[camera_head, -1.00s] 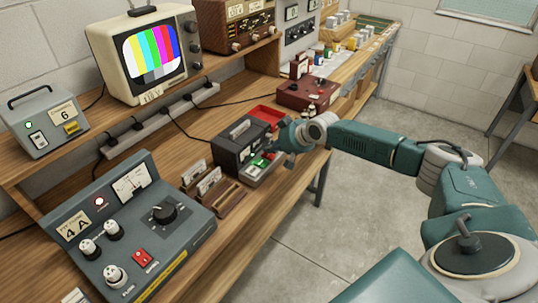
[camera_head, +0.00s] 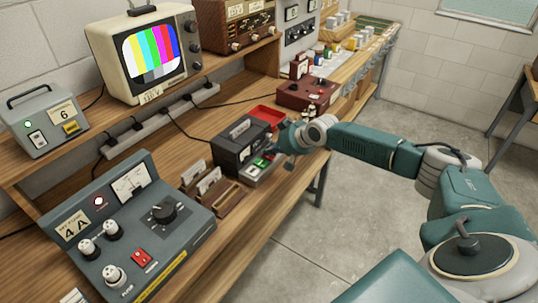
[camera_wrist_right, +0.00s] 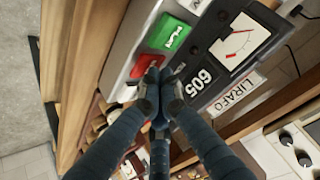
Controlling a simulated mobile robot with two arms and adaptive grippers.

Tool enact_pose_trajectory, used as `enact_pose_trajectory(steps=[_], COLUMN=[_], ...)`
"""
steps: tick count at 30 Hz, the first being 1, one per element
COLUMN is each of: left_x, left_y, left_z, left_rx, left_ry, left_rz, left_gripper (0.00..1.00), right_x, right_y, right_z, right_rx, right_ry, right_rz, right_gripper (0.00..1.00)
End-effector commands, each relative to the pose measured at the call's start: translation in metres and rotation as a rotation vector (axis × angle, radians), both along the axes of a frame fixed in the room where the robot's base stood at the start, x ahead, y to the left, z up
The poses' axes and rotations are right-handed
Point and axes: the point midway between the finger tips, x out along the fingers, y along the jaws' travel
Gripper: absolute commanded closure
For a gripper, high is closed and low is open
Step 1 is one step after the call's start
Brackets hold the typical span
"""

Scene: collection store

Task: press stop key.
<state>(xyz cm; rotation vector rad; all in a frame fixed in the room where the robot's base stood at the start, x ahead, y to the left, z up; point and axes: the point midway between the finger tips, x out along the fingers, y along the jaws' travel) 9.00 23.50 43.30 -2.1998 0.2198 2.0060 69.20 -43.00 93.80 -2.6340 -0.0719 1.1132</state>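The keys sit on a dark meter unit with a pale front panel (camera_head: 257,175), on the wooden bench. A green key (camera_wrist_right: 165,33) and a red key (camera_wrist_right: 146,66) lie side by side in the right wrist view; the green one also shows in the head view (camera_head: 261,162). The green key has white lettering, turned in the picture. My right gripper (camera_wrist_right: 158,80) is shut and empty, its fingertips together at the red key and covering part of it, including any lettering. I cannot tell whether they touch it. My left gripper is out of view.
The unit has a meter (camera_wrist_right: 240,40) and a 605 label (camera_wrist_right: 199,81) beside the keys. Wooden card holders (camera_head: 212,190) stand left of it. A red tray (camera_head: 267,116) and a dark red box (camera_head: 308,93) stand behind. A grey console (camera_head: 130,230) is nearer.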

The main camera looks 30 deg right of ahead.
Motion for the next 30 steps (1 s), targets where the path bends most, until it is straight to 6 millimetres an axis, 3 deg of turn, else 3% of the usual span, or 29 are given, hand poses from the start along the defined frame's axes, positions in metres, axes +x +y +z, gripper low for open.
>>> enact_pose_trajectory(steps=[12,23,30], left_x=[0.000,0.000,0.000], left_y=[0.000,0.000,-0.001], left_z=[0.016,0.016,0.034], left_rx=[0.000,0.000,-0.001], left_ry=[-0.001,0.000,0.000], left_rz=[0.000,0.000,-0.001], left_gripper=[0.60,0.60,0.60], right_x=[-0.001,-0.001,0.000], right_y=[0.001,0.000,0.000], right_z=[0.015,0.016,0.036], right_rx=[0.000,0.000,0.000], right_ry=[0.004,0.002,0.001], right_rz=[0.001,0.001,0.000], right_gripper=[1.00,1.00,1.00])
